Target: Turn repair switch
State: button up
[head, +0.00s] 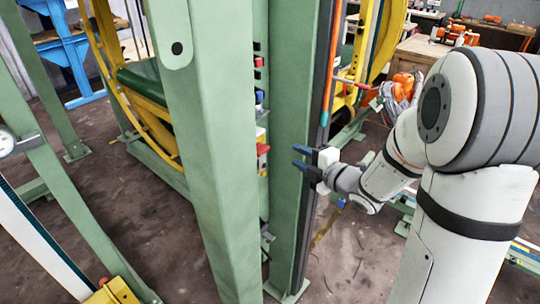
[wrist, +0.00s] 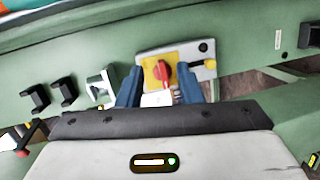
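The repair switch (wrist: 163,72) is a red rotary knob on a yellow plate, fixed to a pale panel on a green beam. It shows near the middle of the wrist view. In the head view a red part (head: 263,149) that looks like this switch sticks out beside the green post. My gripper (wrist: 160,90) has two blue fingers, spread apart with nothing between them. In the wrist view the knob appears between and just beyond the fingertips. In the head view my gripper (head: 299,157) points left at the post, apart from the red part.
A yellow-tipped black lever (wrist: 204,64) sits right of the switch. A white bracket (wrist: 101,88) and black brackets (wrist: 63,91) line the beam to the left. In the head view, a green post (head: 222,150) stands left of the switch and a dark-edged upright (head: 290,215) stands near my gripper.

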aim_at(265, 152)
jog(key=w+a+n+y, duration=0.1)
jog(key=a, duration=0.1)
jog(key=w+a+f+n+y+p, duration=0.1)
jog(key=a, duration=0.2)
jog(key=a+n+g+y, duration=0.1)
jog(key=a, duration=0.2)
jog(key=shift+w+a+f+y, duration=0.2)
jog(key=shift+w+a+y, duration=0.1)
jog(key=shift+w, duration=0.1)
jog(key=shift+c, duration=0.4)
grip_shut()
